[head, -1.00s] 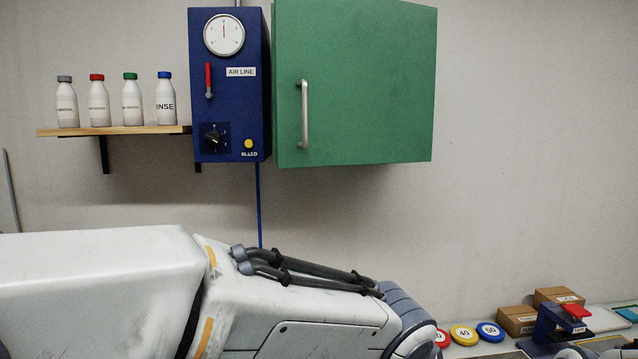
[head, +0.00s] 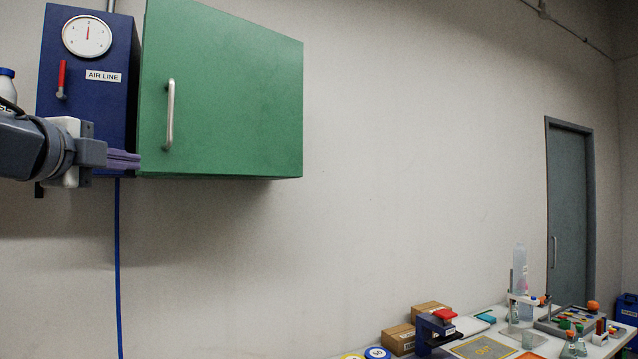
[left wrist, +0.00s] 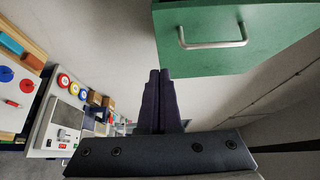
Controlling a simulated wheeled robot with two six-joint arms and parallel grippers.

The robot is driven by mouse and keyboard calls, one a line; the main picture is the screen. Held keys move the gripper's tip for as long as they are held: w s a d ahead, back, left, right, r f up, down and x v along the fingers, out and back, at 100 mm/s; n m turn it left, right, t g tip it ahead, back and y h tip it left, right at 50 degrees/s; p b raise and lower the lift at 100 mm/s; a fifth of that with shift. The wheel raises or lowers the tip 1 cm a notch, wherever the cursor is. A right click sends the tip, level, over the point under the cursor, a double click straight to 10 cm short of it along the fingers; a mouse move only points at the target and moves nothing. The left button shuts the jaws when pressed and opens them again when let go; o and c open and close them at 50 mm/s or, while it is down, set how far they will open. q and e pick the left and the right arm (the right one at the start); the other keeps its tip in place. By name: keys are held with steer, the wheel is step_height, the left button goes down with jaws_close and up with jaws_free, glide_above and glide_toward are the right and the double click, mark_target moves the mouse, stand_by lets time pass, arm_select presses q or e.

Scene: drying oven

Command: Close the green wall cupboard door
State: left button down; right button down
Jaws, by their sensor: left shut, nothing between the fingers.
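The green wall cupboard door (head: 225,95) hangs at upper left in the head view, its metal handle (head: 170,115) upright near the left edge. I cannot tell exactly how far it stands ajar. My left gripper (head: 138,160) is shut and empty, its fingertips by the door's lower left corner, below and left of the handle. In the left wrist view the closed fingers (left wrist: 160,75) point toward the wall, and the door (left wrist: 240,55) with its handle (left wrist: 212,44) lies above and right of them. I cannot tell whether they touch it. My right gripper is not in view.
A blue air line box (head: 85,100) with a gauge hangs just left of the cupboard, behind my left gripper. Below right, a bench (head: 540,345) holds boxes (head: 398,338), a press and lab ware. A grey door (head: 570,200) stands far right. The wall right of the cupboard is clear.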

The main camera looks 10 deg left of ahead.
arm_select(q)
steer(key=p, duration=0.9)
glide_toward(170, 168)
steer(key=w+d, duration=0.3)
steer(key=w+a, duration=0.1)
steer(key=w+a+p, duration=0.1)
steer(key=a, duration=0.1)
steer(key=shift+w+a, duration=0.2)
steer(key=shift+w, duration=0.15)
steer(key=shift+f, duration=0.1)
